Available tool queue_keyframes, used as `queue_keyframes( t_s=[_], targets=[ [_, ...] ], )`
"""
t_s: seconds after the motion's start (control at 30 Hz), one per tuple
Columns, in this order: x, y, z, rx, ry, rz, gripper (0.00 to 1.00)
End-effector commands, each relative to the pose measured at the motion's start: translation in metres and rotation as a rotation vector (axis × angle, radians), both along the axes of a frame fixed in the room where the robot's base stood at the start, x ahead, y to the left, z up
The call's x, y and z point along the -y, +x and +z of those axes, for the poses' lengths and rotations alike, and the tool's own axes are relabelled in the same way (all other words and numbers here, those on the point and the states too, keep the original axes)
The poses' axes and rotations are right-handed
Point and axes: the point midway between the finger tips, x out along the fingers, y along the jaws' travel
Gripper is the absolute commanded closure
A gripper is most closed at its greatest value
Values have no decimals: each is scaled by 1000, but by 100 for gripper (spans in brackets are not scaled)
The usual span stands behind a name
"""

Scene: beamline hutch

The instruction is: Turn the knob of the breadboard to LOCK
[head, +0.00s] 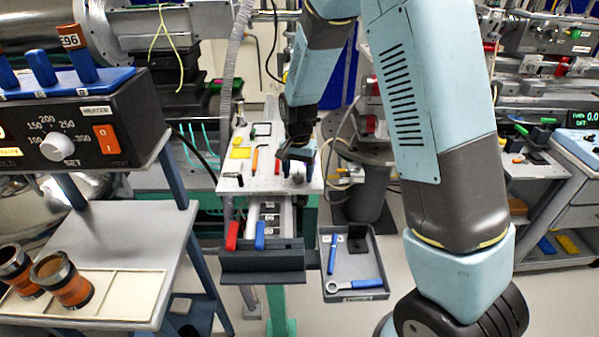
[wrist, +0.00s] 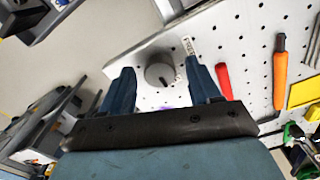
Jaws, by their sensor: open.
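The breadboard is a pale plate with rows of holes, seen in the head view (head: 232,184) and the wrist view (wrist: 250,45). Its round grey knob (wrist: 158,72) is near the plate's edge, with a dark mark across its lower part. A small label strip (wrist: 190,44) is beside the knob; I cannot read it. My gripper (wrist: 160,66) is open, its two dark blue fingers on either side of the knob in the picture. I cannot tell whether they touch it. In the head view my gripper (head: 297,164) is over the plate's front right part.
Red (wrist: 223,80) and orange (wrist: 280,70) tools and a yellow piece (wrist: 304,92) lie on the plate right of my gripper in the wrist view. A grey tray (head: 352,262) with blue tools is at the front right. A heater box (head: 75,130) stands at the left.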

Motion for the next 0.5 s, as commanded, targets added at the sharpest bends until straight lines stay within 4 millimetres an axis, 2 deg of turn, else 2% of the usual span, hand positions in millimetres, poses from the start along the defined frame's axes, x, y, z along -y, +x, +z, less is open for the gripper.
queue_keyframes(
  t_s=[0.13, 0.23, 0.5],
  targets=[
    [0, 0, 6, 1, 1, 1, 38],
    [0, 0, 18, 2, 2, 1, 38],
    [-1, 1, 70, 4, 3, 0, 38]
  ],
)
